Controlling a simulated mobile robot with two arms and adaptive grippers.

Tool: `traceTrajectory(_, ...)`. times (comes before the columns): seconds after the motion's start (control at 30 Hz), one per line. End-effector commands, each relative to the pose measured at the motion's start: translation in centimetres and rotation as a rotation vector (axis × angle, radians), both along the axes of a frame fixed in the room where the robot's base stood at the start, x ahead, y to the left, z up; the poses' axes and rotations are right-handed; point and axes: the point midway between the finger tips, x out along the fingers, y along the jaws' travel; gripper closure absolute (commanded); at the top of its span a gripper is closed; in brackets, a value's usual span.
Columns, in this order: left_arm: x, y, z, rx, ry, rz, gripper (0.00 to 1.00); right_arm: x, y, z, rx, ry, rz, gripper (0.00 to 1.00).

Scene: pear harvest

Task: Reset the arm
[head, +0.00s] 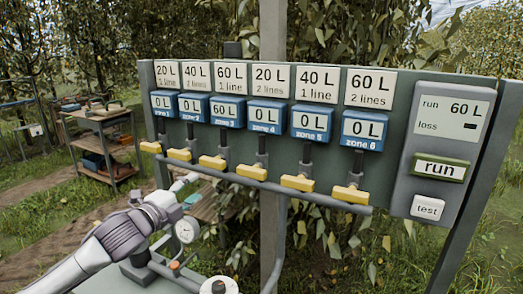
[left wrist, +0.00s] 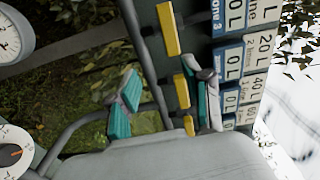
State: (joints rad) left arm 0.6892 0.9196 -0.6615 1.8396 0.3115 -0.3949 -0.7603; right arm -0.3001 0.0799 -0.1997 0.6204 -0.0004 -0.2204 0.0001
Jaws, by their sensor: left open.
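My left arm (head: 110,240) comes in from the lower left in the head view. Its gripper (head: 187,190) is at the panel's lower left, near the yellow valve handles. In the left wrist view the gripper (left wrist: 165,102) has its two teal-padded fingers well apart, with nothing held between them. Yellow handles (left wrist: 182,90) show behind the gap and beside the right-hand finger; I cannot tell whether that finger touches one. My right gripper is in neither view.
A run button (head: 440,168) and test button (head: 428,208) are at right. A pressure gauge (head: 187,230) stands below the gripper. A shelf cart (head: 104,150) is at left.

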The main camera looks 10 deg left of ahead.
Motion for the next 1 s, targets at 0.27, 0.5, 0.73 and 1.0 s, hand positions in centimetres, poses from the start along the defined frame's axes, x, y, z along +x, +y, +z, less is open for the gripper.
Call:
traceTrajectory(0.27, -8.6, -7.1, -14.9, -0.354, 0.450, 0.120, 0.50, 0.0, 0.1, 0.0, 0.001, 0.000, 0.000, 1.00)
traceTrajectory(0.5, -21.7, -7.5, -25.3, -0.720, 0.888, 0.488, 0.50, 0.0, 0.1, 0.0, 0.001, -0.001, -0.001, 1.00)
traceTrajectory(0.73, -30.3, -5.9, -29.1, -0.881, 1.093, 0.781, 0.50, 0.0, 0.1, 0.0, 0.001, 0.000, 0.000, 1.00)
traceTrajectory(1.0, -38.0, -4.5, -31.0, -0.987, 1.229, 1.055, 0.50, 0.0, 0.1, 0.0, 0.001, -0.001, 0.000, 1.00)
